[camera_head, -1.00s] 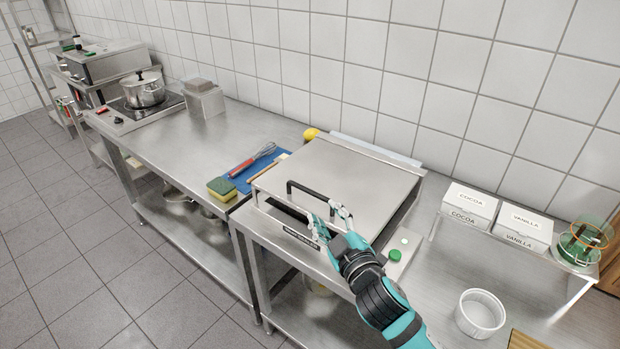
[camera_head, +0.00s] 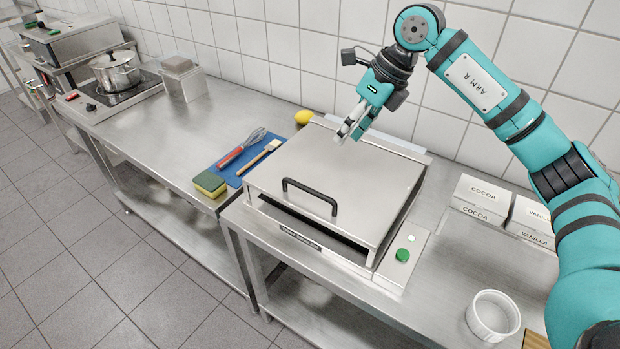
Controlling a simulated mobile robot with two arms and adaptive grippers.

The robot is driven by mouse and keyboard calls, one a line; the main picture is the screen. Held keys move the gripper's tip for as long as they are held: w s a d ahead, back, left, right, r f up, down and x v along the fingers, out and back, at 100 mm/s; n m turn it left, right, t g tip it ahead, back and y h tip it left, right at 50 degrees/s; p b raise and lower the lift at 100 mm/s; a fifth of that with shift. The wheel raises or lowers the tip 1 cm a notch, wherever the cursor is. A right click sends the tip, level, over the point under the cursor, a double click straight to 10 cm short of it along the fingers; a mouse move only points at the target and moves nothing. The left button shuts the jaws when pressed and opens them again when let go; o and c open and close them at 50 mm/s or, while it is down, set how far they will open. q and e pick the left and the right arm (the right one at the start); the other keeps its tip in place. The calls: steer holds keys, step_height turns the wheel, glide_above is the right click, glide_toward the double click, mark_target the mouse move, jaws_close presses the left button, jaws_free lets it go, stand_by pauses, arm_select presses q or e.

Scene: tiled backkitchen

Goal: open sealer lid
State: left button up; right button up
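The sealer (camera_head: 305,240) stands on the steel bench, with a flat steel lid (camera_head: 335,175) and a black bar handle (camera_head: 310,193) near the lid's front edge. A dark gap shows below the lid's front and right edges, so it is raised only a little. My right gripper (camera_head: 347,132) is over the rear part of the lid, apart from the handle, with its fingers pointing down and left. It holds nothing that I can see. Its fingertips are close together in this view and their opening is unclear. My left gripper is not in view.
A green button (camera_head: 402,255) is on the sealer's right front. Left are a blue mat (camera_head: 238,180) with a whisk and brush, a sponge (camera_head: 209,184) and a lemon (camera_head: 303,117). Right are cocoa and vanilla boxes (camera_head: 482,197) and a white ramekin (camera_head: 493,315). A tiled wall stands behind.

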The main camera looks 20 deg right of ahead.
steer(key=p+x, duration=0.3)
steer(key=x, duration=1.2)
steer(key=shift+w+a+f, duration=0.1)
steer(key=shift+a+f, duration=0.2)
steer(key=shift+a, duration=0.05)
steer(key=shift+a+f+p, duration=0.15)
steer(key=shift+f+p, duration=0.15)
steer(key=shift+f, duration=0.15)
jaws_close()
